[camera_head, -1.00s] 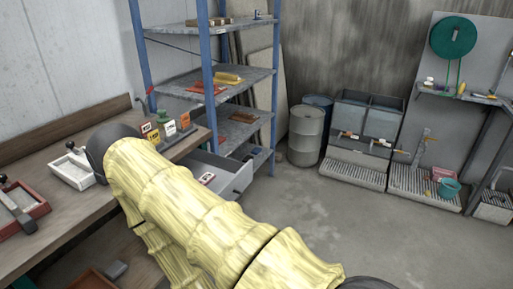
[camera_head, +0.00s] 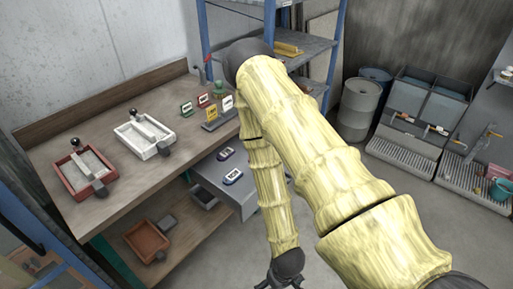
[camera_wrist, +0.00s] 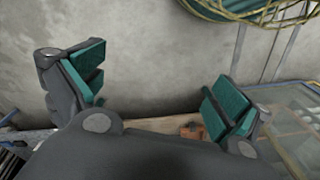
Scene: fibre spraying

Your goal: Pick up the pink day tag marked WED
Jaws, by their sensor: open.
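Several small coloured tags stand in a dark holder (camera_head: 218,122) on the workbench in the head view: a green tag (camera_head: 186,107), a red tag (camera_head: 203,100), a yellow tag (camera_head: 212,114) and a whitish tag (camera_head: 228,103). Their lettering is too small to read, and I cannot make out a pink WED tag. My gripper (camera_head: 283,284) hangs low at the bottom edge, partly cut off, well apart from the tags. In the wrist view, my gripper (camera_wrist: 158,92) is open, its teal-padded fingers wide apart with nothing between them. No tag shows there.
The bench (camera_head: 105,195) holds a red tray (camera_head: 70,183) and a white tray (camera_head: 135,147). An open grey drawer (camera_head: 243,198) with dark-edged items juts out below. A blue-post shelf (camera_head: 270,25) stands behind my arm.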

